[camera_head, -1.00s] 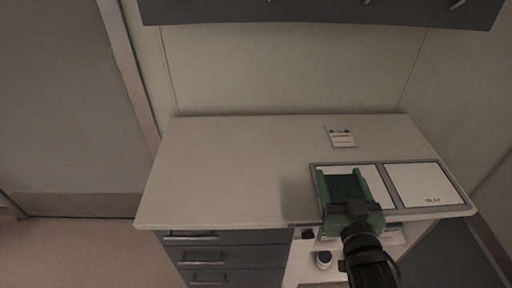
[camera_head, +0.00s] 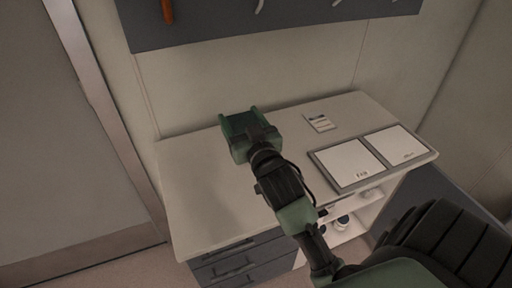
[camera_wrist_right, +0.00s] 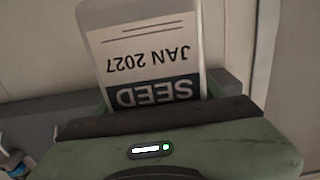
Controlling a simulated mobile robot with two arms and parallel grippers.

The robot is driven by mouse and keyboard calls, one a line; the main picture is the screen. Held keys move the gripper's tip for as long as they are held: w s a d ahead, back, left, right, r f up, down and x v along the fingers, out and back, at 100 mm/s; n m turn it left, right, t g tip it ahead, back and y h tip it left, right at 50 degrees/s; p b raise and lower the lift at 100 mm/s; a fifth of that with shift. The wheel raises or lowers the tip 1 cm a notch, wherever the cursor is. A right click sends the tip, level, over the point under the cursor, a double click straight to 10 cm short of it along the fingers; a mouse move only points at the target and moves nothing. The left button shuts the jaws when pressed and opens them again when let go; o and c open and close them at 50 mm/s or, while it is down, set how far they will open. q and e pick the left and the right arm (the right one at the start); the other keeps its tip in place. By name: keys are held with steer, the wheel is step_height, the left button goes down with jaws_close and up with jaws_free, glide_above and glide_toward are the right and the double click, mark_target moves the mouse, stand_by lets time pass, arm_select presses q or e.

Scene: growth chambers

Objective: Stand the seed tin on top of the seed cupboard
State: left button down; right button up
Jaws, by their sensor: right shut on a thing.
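My right gripper (camera_head: 250,128) is shut on the seed tin (camera_wrist_right: 150,45). In the right wrist view the tin is pale, with a label reading "SEED" and "JAN 2027" upside down; its lower part is hidden by the gripper. In the head view the gripper is above the back left of the pale worktop (camera_head: 205,200), and the tin cannot be made out clearly between the fingers. No cupboard marked for seed can be made out. My left gripper is not in view.
Two framed white panels (camera_head: 349,163) and a small card (camera_head: 320,122) lie on the worktop's right. Grey drawers (camera_head: 238,262) and a shelf with a small jar (camera_head: 342,221) are below. A dark panel with hooks (camera_head: 270,22) hangs on the wall above. The worktop's left is clear.

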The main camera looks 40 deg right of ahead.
step_height(320, 180, down, 17)
steer(key=shift+r+b, duration=0.2)
steer(key=shift+b, duration=0.15)
steer(key=shift+f, duration=0.1)
steer(key=shift+f+b, duration=0.45)
steer(key=shift+f, duration=0.1)
steer(key=o, duration=1.6)
steer(key=shift+r, duration=0.1)
